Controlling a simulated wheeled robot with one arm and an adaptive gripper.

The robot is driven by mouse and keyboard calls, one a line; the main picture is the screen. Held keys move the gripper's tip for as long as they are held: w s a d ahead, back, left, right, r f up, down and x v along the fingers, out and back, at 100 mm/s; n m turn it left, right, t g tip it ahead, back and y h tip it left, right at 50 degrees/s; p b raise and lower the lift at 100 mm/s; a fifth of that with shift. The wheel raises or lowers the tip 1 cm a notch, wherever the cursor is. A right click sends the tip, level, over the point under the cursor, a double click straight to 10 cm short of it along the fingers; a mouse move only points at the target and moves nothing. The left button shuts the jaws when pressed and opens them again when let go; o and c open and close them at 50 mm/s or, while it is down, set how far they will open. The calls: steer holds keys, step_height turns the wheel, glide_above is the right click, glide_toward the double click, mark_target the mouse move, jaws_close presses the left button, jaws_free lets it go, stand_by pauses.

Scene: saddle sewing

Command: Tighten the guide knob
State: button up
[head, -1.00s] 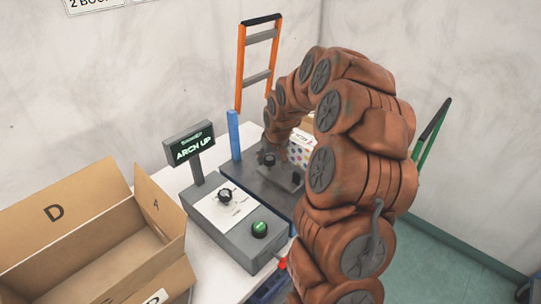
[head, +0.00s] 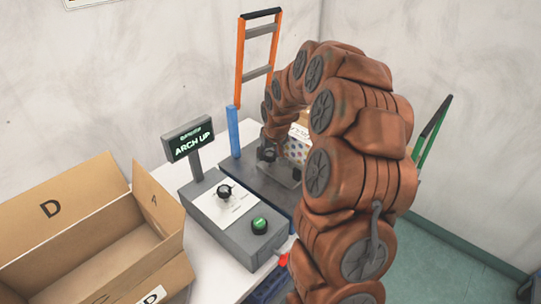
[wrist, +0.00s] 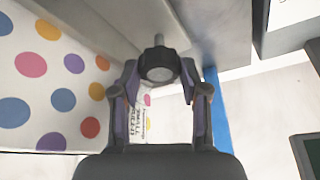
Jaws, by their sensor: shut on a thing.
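The guide knob (wrist: 158,66) is a dark ribbed knob on a metal stem, in the upper middle of the wrist view. My gripper (wrist: 160,80) has one finger on each side of it and is shut on it. In the head view my gripper (head: 268,150) is low over the dark grey machine base, at the end of my arched arm. The knob is hard to tell from the fingers there.
A grey control box with a black dial (head: 225,191) and green button (head: 259,225) stands in front. A display (head: 188,140) reads "ARCH UP". A blue post (head: 233,131) stands behind. A spotted box (head: 297,150) is close right of my gripper. An open carton (head: 85,225) is at left.

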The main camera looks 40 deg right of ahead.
steer(key=m+b, duration=0.1)
steer(key=b, duration=0.1)
steer(key=f+m+h+b, duration=0.1)
steer(key=b, duration=0.2)
steer(key=shift+m, duration=0.4)
steer(key=m+h+b, duration=0.1)
steer(key=m+b, duration=0.1)
steer(key=b, duration=0.2)
steer(key=shift+a+r+m+g, duration=0.1)
steer(key=shift+m+g, duration=0.2)
steer(key=shift+g, duration=0.1)
steer(key=m+g+b, duration=0.1)
steer(key=m+b, duration=0.1)
steer(key=m+h+b, duration=0.1)
steer(key=m+b, duration=0.1)
steer(key=m, duration=0.1)
steer(key=shift+w+r+g+b, duration=0.15)
steer(key=shift+g+b, duration=0.25)
steer(key=m+g+b, duration=0.1)
steer(key=m, duration=0.2)
steer(key=m+g+b, duration=0.1)
steer(key=m, duration=0.1)
steer(key=shift+w+a+r+m, duration=0.1)
steer(key=shift+w+m, duration=0.05)
steer(key=shift+m, duration=0.25)
steer(key=shift+r+m+g+b, duration=0.15)
steer(key=shift+m+g+b, duration=0.65)
steer(key=shift+m, duration=1.4)
steer(key=shift+r, duration=0.1)
